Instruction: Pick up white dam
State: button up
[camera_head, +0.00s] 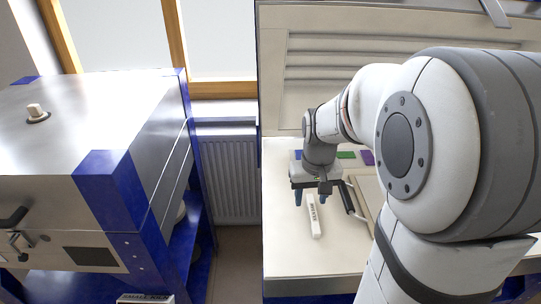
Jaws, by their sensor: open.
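The white dam (315,223) is a narrow white bar with dark lettering. It lies lengthwise on the pale worktop, in the middle of the view. My gripper (311,199) is above the far end of the dam, pointing down. The gripper covers part of the area behind the dam. How high the fingertips are above the worktop is hard to tell.
Blue, green (346,155) and purple (367,157) pieces sit behind. The pale worktop (290,258) is clear left and in front. A steel kiln (85,120) with blue corners stands left, across a gap.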

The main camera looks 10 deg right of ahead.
jog(key=m+g, duration=0.1)
send_over(313, 211)
jog(key=s, duration=0.1)
notch_tip(313, 211, down, 7)
jog(key=shift+f, duration=0.1)
jog(key=shift+w+f, duration=0.25)
jog(key=shift+f, duration=1.75)
jog(key=shift+w+f, duration=0.2)
jog(key=shift+f, duration=1.75)
grip_shut()
